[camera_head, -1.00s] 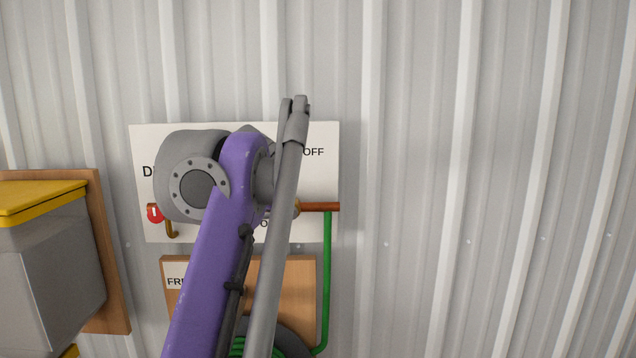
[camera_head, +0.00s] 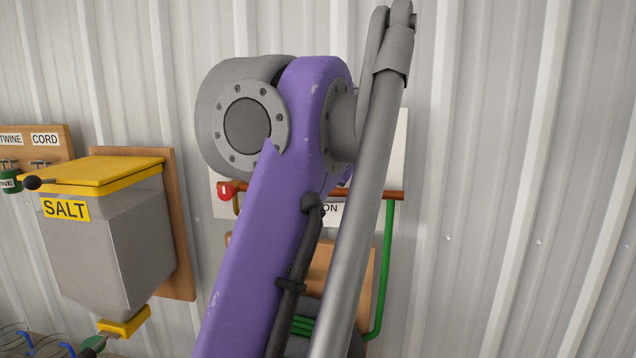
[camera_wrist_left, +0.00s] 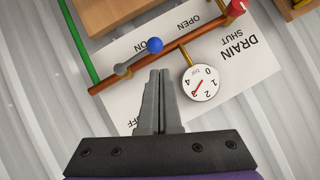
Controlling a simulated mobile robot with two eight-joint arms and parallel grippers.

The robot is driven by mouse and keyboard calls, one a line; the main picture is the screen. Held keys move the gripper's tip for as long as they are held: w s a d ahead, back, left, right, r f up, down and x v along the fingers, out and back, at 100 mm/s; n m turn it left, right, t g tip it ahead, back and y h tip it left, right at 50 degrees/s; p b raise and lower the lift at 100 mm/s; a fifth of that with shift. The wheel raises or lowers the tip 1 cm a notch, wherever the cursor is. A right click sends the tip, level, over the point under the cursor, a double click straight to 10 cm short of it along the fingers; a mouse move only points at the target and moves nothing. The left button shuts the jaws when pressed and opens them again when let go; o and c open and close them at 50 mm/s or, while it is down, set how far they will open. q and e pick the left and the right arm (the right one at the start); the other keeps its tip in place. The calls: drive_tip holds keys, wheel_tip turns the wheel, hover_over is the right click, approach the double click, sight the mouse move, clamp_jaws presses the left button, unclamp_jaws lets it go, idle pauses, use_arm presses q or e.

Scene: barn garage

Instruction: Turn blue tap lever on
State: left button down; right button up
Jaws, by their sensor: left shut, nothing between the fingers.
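The blue tap lever (camera_wrist_left: 155,45) has a blue ball on a short grey arm, fixed to a copper pipe (camera_wrist_left: 105,85) in the left wrist view. The lever lies close along the pipe, beside the ON label (camera_wrist_left: 141,46). The OFF label (camera_wrist_left: 133,122) is on the other side of the pipe. My left gripper (camera_wrist_left: 159,73) is shut and empty, its tips just short of the blue ball in the picture; I see no contact. In the head view my left arm hides the lever and the gripper. My right gripper is not in view.
A round gauge (camera_wrist_left: 200,83) hangs close beside the fingers. A red DRAIN knob (camera_head: 226,190) sits at the pipe's left end. A green hose (camera_head: 384,270) drops from its right end. A salt hopper (camera_head: 105,240) stands left; the wall (camera_head: 520,150) right is bare.

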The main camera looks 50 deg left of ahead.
use_arm(q)
drive_tip(key=shift+v, duration=1.45)
